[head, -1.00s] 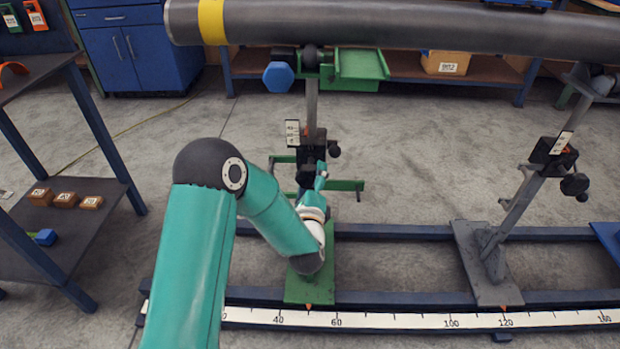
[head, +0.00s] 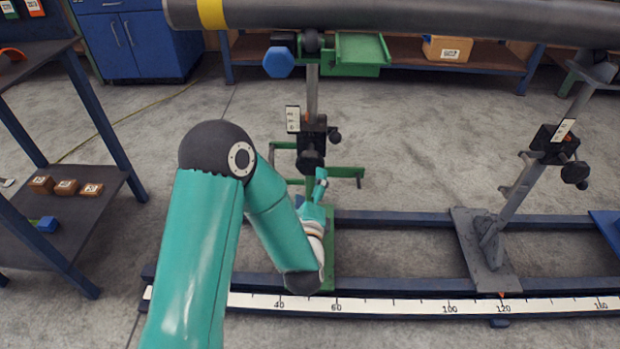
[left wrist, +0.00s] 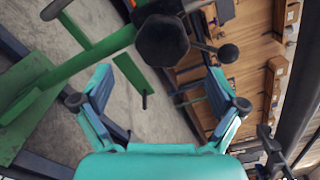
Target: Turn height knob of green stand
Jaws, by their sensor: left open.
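The green stand has a green foot plate (head: 328,262) on the rails and a grey post (head: 312,95) under the pipe. Its black clamp block (head: 314,130) carries a white scale and a dark front knob (head: 311,160). A smaller black knob (head: 334,135) sticks out to the right. My left gripper (head: 320,184) is just below the front knob in the head view, partly hidden by my arm. In the left wrist view, my open left gripper (left wrist: 160,85) has its fingers spread, with the many-sided black knob (left wrist: 162,41) beyond the gap, not gripped. My right gripper is out of sight.
The dark pipe (head: 430,20) runs across the top. A blue knob (head: 279,62) hangs left of the green stand's head. A grey stand (head: 488,245) is to the right. A ruler strip (head: 400,306) lines the front rail. A shelf (head: 90,205) stands left.

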